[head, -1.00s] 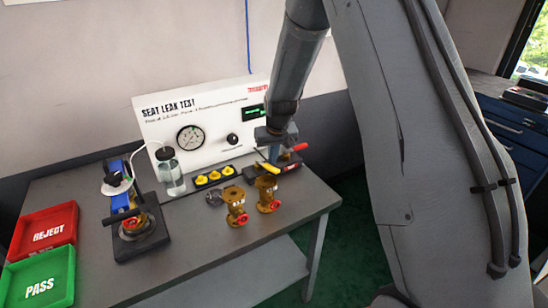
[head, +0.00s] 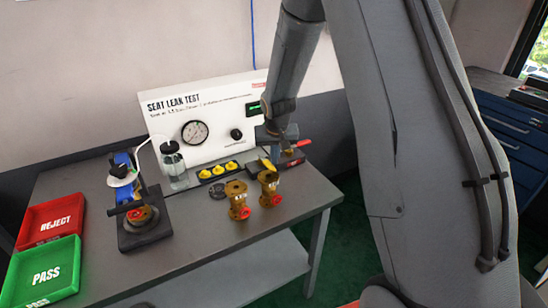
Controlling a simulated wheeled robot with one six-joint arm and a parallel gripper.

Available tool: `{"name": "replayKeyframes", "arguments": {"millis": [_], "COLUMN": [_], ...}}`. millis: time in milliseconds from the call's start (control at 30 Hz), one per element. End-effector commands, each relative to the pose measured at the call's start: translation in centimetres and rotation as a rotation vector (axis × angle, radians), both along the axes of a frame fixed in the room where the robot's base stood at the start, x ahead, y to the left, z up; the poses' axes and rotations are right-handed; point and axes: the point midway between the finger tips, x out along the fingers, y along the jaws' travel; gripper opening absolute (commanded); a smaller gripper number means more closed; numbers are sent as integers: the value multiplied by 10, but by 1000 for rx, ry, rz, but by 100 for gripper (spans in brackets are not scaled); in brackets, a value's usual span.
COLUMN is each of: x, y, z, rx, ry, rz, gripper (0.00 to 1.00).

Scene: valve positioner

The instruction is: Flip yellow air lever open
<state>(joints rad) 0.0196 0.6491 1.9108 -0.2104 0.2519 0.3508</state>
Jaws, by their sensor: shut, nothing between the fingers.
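The yellow air lever (head: 267,164) is a small yellow handle at the right end of the bench, by the lower right corner of the white SEAT LEAK TEST panel (head: 192,106). My gripper (head: 281,160) points down right beside it and hides part of it. The gripper is shut and empty; whether its fingers touch the lever I cannot tell. A red-handled lever (head: 302,144) sits just to the right of the gripper, on a dark block with a red face that is partly hidden.
Two brass valves with red parts (head: 238,200) (head: 270,189) stand in front of the gripper. A tray of yellow caps (head: 218,171), a glass jar (head: 173,165) and a clamp fixture (head: 143,222) stand further left. Red REJECT (head: 50,222) and green PASS (head: 42,268) trays lie at far left.

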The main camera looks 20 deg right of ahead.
Motion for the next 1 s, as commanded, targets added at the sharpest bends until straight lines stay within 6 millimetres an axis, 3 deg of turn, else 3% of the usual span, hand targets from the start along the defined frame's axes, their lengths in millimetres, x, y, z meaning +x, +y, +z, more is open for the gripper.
{"name": "replayKeyframes", "arguments": {"millis": [667, 1000], "x": [-4, 6], "y": [6, -38], "z": [-2, 2], "rx": [2, 3], "ry": [9, 3], "rz": [-5, -11], "gripper": [0, 0]}}
